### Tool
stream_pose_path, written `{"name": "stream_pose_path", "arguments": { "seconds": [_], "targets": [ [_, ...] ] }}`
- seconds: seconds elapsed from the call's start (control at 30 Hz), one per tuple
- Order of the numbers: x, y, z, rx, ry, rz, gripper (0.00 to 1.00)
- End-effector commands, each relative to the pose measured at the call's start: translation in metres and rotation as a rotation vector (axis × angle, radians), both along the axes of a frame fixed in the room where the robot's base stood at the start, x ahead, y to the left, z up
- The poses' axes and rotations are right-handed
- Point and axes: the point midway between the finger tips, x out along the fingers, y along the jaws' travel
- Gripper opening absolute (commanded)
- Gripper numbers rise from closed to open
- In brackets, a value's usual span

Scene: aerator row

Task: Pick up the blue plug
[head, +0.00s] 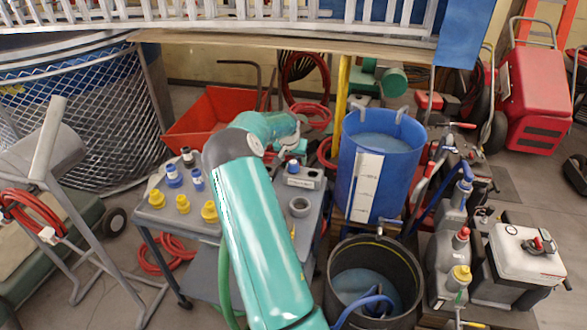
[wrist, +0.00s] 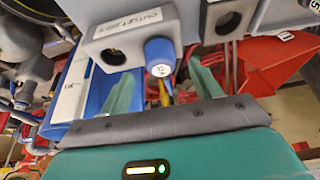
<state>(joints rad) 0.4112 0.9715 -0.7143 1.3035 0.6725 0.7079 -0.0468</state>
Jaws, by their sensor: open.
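The blue plug (head: 292,166) is by a grey block labelled as an outlet (head: 304,179) on the grey cart (head: 318,200). In the wrist view the blue plug (wrist: 159,54) shows its pale marked end, beside the outlet block (wrist: 130,43). My gripper (wrist: 162,76) is open, with one green finger on either side of the plug's line. The plug appears just beyond or between the fingertips; I cannot tell whether they touch it. In the head view my gripper (head: 290,147) is small, partly hidden by my arm, and close above the plug.
Yellow plugs (head: 183,204) and blue-and-white plugs (head: 197,180) stand on the cart's left side. A grey ring (head: 300,207) lies near its right edge. A blue tank (head: 378,165) and a black barrel (head: 375,275) stand to the right. A red bin (head: 210,118) is behind.

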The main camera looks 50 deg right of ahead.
Motion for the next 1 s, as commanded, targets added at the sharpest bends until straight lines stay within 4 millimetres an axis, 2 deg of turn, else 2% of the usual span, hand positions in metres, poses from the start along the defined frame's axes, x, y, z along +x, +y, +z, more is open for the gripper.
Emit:
{"name": "stream_pose_path", "arguments": {
  "seconds": [0.1, 0.23, 0.53, 0.57, 0.8, 1.0],
  "targets": [
    [0.003, -0.006, -0.019, 0.002, 0.004, 0.0, 0.64],
    [0.007, -0.012, -0.034, 0.0, 0.002, 0.001, 0.64],
    [0.008, -0.014, -0.039, 0.0, 0.0, 0.001, 0.64],
    [0.008, -0.014, -0.039, 0.0, 0.0, 0.001, 0.6],
    [0.008, -0.014, -0.038, 0.0, 0.0, 0.001, 0.14],
    [0.008, -0.014, -0.038, 0.0, 0.0, 0.001, 0.14]
  ]
}}
